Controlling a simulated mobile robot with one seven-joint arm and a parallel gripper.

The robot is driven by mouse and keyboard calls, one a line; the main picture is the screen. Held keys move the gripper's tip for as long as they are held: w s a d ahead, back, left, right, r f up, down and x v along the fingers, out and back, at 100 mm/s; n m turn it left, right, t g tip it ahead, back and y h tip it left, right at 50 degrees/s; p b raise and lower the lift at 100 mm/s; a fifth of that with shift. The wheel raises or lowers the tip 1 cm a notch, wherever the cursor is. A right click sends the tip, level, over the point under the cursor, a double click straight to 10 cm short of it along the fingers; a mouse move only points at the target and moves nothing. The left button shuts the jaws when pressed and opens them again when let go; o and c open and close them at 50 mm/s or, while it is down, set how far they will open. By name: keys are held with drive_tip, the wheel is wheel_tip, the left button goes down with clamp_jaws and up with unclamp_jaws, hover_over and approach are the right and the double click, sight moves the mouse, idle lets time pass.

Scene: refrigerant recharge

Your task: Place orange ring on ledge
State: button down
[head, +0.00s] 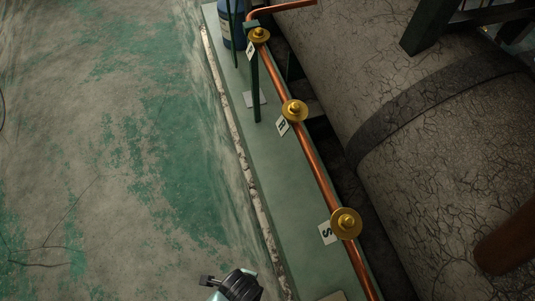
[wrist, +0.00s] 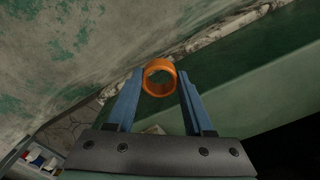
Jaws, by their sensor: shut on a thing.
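The orange ring (wrist: 160,92) is held between the two blue fingers of my gripper (wrist: 160,76) in the wrist view. The ring is near the fingertips, its round opening partly facing the camera. The green ledge (wrist: 245,65) runs diagonally behind the ring and to its right; I cannot tell how far the ring is above it. In the head view the ledge (head: 262,150) is a long green strip with a chipped pale edge. Part of my arm shows at the bottom edge there, left of the ledge; the ring and fingers are not visible in that view.
A copper pipe (head: 317,164) with brass valves (head: 346,222) and lettered tags runs along the ledge. A large cracked grey tank (head: 440,150) stands right of it. A blue cylinder (head: 232,25) and green post (head: 254,80) stand at the far end. The floor left is clear.

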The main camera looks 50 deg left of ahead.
drive_tip(key=b, duration=0.4)
hover_over(313, 264)
drive_tip(key=s, duration=0.1)
drive_tip(key=shift+w+a+f+b, duration=0.1)
drive_tip(key=shift+w+f+b, duration=0.1)
drive_tip(key=shift+f, duration=0.4)
drive_tip(key=shift+w+f+b, duration=0.1)
drive_tip(key=shift+f+b, duration=0.1)
drive_tip(key=shift+f, duration=0.4)
wheel_tip(313, 264, down, 4)
drive_tip(key=shift+f+b, duration=0.15)
drive_tip(key=shift+b, duration=1)
drive_tip(key=shift+w+f, duration=0.2)
drive_tip(key=shift+f, duration=0.1)
drive_tip(key=shift+r, duration=0.1)
drive_tip(key=shift+c, duration=1.4)
unclamp_jaws()
